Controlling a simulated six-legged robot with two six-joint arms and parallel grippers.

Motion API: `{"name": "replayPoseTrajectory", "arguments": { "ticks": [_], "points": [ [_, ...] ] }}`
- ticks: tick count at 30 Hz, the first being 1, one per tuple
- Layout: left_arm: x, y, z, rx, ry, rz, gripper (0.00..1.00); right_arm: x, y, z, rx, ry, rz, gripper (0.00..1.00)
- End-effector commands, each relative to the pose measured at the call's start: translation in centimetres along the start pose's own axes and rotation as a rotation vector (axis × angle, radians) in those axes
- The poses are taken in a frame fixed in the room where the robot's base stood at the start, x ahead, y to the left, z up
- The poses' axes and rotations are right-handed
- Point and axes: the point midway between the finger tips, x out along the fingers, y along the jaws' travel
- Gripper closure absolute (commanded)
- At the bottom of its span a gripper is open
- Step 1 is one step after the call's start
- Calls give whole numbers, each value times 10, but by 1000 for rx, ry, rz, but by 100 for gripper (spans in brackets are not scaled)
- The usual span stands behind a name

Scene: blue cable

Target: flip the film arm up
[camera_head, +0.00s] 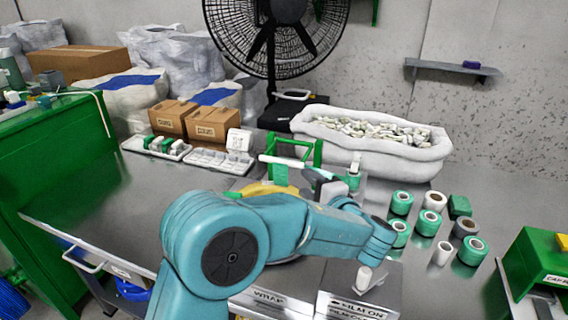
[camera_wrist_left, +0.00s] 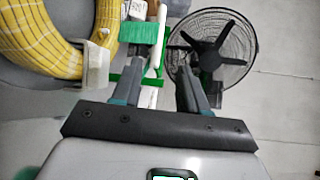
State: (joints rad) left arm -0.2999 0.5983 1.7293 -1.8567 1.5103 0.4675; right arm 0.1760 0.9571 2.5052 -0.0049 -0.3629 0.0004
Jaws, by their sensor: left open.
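A green frame (camera_head: 292,150) stands at the back middle of the workbench, with a white bar (camera_head: 285,165) lying across its front; this looks like the film arm, but I cannot be sure. In the left wrist view a green brush-like block (camera_wrist_left: 143,32) and a white bar (camera_wrist_left: 160,45) show beyond the fingers. My left gripper (camera_wrist_left: 160,88) is open, its dark fingers apart, with nothing clearly held. In the head view my left gripper (camera_head: 325,186) is near the right end of the white bar; contact cannot be told. My right gripper is not in view.
A yellow coil (camera_wrist_left: 45,45) lies beside the frame, partly hidden by my arm in the head view. Green and white rolls (camera_head: 428,222) stand to the right. A white bag (camera_head: 370,150), cartons (camera_head: 208,122) and a fan (camera_head: 277,30) are behind.

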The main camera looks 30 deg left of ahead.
Motion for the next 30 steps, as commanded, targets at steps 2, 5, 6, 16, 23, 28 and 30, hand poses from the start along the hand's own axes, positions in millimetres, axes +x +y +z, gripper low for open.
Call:
{"name": "replayPoseTrajectory", "arguments": {
  "ticks": [2,5,6,16,23,28,30],
  "points": [
    [14,1,3,1,-5,2,57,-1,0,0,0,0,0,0],
    [36,1,4,0,-6,3,57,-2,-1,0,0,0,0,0],
    [46,1,4,0,-6,2,57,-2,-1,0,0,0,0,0],
    [120,0,2,0,-4,2,57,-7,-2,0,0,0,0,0],
    [147,1,0,1,-1,2,57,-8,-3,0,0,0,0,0],
    [151,0,-1,2,0,2,57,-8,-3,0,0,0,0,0],
    [151,0,-1,2,0,1,57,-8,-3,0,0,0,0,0]
  ]
}}
